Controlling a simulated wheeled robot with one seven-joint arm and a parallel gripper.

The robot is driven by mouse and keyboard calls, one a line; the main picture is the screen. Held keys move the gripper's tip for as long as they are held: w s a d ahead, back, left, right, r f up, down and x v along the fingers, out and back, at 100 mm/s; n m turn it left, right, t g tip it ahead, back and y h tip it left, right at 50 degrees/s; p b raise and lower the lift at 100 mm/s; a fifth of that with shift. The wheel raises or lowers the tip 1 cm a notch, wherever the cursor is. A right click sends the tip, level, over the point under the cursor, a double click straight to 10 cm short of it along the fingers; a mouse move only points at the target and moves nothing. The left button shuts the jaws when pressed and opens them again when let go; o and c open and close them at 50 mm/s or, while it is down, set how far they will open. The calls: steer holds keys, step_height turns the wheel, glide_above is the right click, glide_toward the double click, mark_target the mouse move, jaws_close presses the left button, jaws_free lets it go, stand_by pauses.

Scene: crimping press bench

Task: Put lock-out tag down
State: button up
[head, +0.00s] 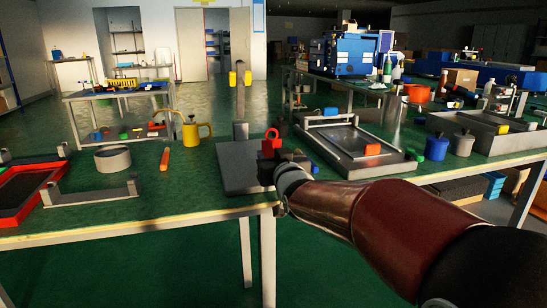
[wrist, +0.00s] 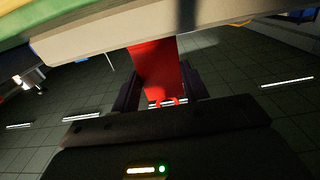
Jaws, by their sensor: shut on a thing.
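The lock-out tag is red, with a loop at its top; it stands up above my gripper in the head view (head: 270,143). In the wrist view the red tag (wrist: 156,70) sits between the two dark fingers, its far end against or behind a pale slab edge; I cannot tell if they touch. My gripper (head: 277,160) is shut on the tag, at the right part of a grey plate (head: 237,172) on the front of the green bench. In the wrist view my gripper (wrist: 160,90) shows its fingers on both sides of the tag. The tag's lower part is hidden in the head view.
A grey tray (head: 345,142) with an orange block stands right of the plate. An orange stick (head: 164,159), a round grey dish (head: 112,158) and a yellow can (head: 192,131) stand left. Bare bench top lies left of the plate.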

steer(key=shift+f, duration=0.2)
steer(key=o, duration=1)
steer(key=shift+r, duration=0.1)
steer(key=shift+c, duration=0.2)
steer(key=shift+r, duration=0.1)
